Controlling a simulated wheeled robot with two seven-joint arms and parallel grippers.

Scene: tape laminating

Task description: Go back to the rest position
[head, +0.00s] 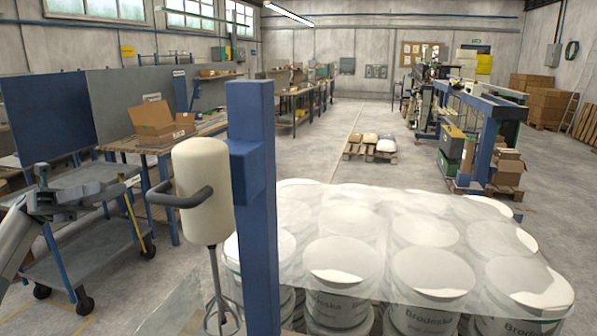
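My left gripper (112,190) is at the left edge of the head view, on the grey arm coming in from the left. It is in front of a blue-framed cart, apart from the buckets. Its fingers are small and blend with the cart behind, so I cannot tell whether they are open or shut. I see nothing clearly held in it. My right gripper is out of view. White buckets (340,305) stand in rows at the lower right, under a clear plastic film (400,215) draped over their lids.
A blue post (258,215) stands in front of the buckets, with a cream mixer (203,190) beside it. The cart (85,255) and a workbench with an open cardboard box (158,122) are at left. Sacks on a pallet (372,146) lie farther back.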

